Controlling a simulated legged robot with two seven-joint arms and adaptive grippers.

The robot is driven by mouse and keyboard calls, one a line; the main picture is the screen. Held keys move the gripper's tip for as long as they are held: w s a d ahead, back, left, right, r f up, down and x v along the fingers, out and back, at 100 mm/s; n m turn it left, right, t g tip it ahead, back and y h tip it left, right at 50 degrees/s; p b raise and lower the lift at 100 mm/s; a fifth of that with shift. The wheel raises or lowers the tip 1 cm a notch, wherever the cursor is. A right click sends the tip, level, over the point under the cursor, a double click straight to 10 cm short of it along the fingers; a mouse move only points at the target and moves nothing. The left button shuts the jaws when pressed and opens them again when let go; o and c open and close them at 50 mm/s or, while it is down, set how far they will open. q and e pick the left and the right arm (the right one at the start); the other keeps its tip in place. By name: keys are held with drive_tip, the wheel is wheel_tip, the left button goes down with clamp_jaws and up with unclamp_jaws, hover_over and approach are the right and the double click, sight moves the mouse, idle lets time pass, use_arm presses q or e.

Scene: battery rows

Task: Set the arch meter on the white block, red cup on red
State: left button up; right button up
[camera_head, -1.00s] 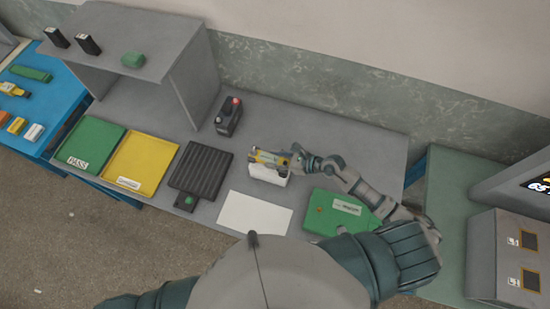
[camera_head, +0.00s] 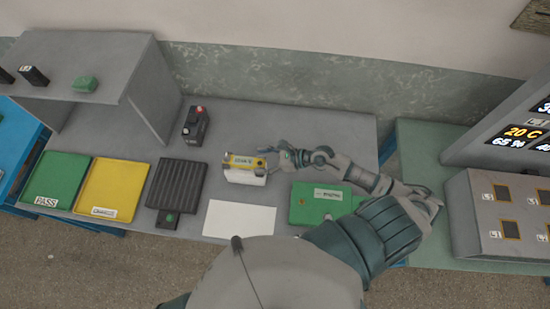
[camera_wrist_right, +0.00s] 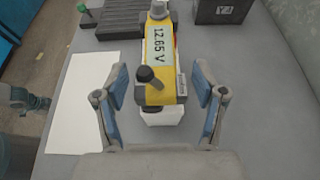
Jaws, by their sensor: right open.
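The arch meter (camera_head: 243,161) is yellow with a pale display. It rests on the white block (camera_head: 246,177). In the wrist view the meter (camera_wrist_right: 161,50) reads 12.65 V, with a black knob near me and a grey one at the far end; the white block (camera_wrist_right: 163,116) shows below it. The red cup and its contact with red are not clearly visible. My right gripper (camera_head: 279,158) is open at the meter's right end. In the wrist view the open fingers (camera_wrist_right: 160,88) stand either side of the meter's near end, apart from it.
A dark battery (camera_head: 193,128) with a red terminal stands behind left. A black ribbed tray (camera_head: 177,185), yellow tray (camera_head: 112,188), green tray (camera_head: 57,180), white sheet (camera_head: 240,218) and green box (camera_head: 318,203) surround the spot. The bench behind the meter is clear.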

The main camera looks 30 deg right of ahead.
drive_tip(key=v, duration=0.7)
idle(0.5)
